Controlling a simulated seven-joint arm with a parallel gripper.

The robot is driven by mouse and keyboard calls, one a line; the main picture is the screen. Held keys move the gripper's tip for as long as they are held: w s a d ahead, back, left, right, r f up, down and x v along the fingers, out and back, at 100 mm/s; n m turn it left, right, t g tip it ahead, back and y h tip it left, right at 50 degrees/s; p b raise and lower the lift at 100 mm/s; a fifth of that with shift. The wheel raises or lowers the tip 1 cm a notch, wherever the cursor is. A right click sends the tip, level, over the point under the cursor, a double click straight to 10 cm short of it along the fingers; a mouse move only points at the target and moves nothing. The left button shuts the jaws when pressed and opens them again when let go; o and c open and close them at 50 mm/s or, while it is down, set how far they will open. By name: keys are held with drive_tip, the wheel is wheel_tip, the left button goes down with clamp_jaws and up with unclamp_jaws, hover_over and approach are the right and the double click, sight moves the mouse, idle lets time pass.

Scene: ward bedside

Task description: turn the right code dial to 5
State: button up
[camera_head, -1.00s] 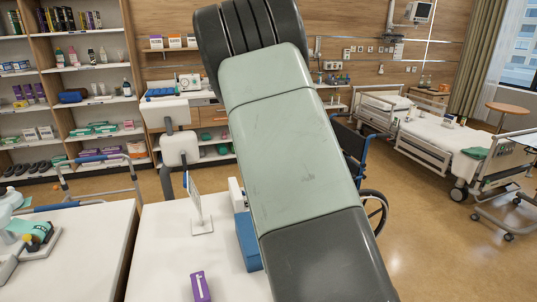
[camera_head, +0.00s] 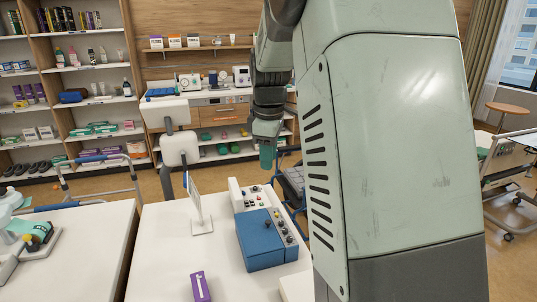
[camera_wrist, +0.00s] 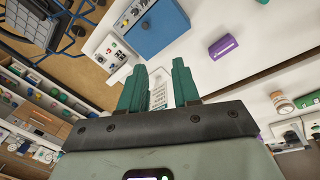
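A blue box (camera_head: 262,248) stands on the white table, with several small dark knobs along its right side in the head view; it also shows at the top of the wrist view (camera_wrist: 160,32). A white panel unit (camera_head: 238,192) with small coloured controls stands just behind it and shows in the wrist view too (camera_wrist: 107,50). Which knob is the right code dial, and any numbers, are too small to tell. My gripper (camera_head: 267,158) hangs above and behind these units. In the wrist view its green fingers (camera_wrist: 158,85) are apart, with nothing held between them.
A small upright display (camera_head: 194,203) stands on the table (camera_head: 160,255) left of the blue box. A purple box (camera_head: 200,287) lies near the front. A wheelchair (camera_head: 292,185) is behind the table's right side. My arm hides much of the right.

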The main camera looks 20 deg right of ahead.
drive_tip(key=n+g+h, duration=0.3)
drive_tip(key=n+h, duration=0.1)
approach(281, 222)
drive_tip(key=x, duration=0.7)
drive_tip(key=shift+f, duration=0.35)
drive_tip(key=shift+m, duration=0.3)
clamp_jaws()
